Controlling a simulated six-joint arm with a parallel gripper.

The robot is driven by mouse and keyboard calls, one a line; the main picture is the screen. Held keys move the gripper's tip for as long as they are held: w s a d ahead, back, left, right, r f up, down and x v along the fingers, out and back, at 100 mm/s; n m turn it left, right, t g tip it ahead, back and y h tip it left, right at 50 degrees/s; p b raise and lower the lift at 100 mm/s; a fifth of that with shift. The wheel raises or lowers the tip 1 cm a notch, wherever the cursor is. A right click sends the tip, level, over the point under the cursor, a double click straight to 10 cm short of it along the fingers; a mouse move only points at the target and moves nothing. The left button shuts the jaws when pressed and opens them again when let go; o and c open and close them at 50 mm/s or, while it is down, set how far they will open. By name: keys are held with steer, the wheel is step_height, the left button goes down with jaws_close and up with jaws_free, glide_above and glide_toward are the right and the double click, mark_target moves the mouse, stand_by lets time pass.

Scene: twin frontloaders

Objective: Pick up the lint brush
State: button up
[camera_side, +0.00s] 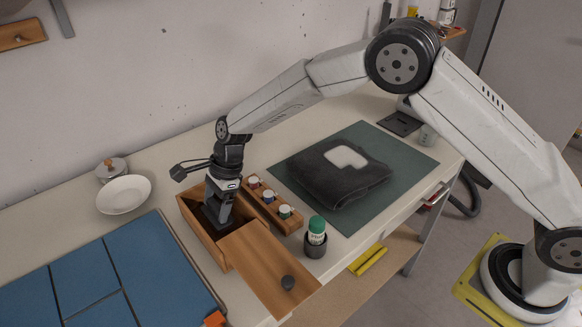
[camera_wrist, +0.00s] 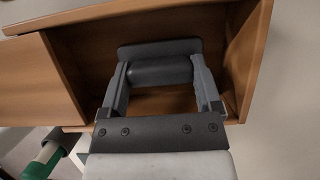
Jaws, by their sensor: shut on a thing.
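The lint brush (camera_wrist: 160,71) is dark grey, with a rounded bar and a flat plate behind it. It lies inside an open wooden box (camera_side: 184,207), between its walls. My gripper (camera_wrist: 162,82) is shut on the brush's bar, one finger at each end. In the side view my gripper (camera_side: 216,212) points down into the box, and the brush is mostly hidden by it and the box wall. I cannot tell whether the brush touches the box floor.
The box's wooden lid (camera_side: 262,262), with a dark knob, sits off to the front right. A rack (camera_side: 274,208) of small pots and a green-capped bottle (camera_side: 317,229) in a dark cup stand close right. A folded dark garment (camera_side: 325,180) lies on a green mat (camera_side: 410,158).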

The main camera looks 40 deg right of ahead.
step_height(320, 180, up, 2)
steer(key=shift+r, duration=0.15)
steer(key=s+d+r, duration=0.5)
steer(key=s+r, duration=0.4)
steer(key=s, duration=0.4)
steer(key=shift+d+r, duration=0.2)
steer(key=shift+r, duration=0.1)
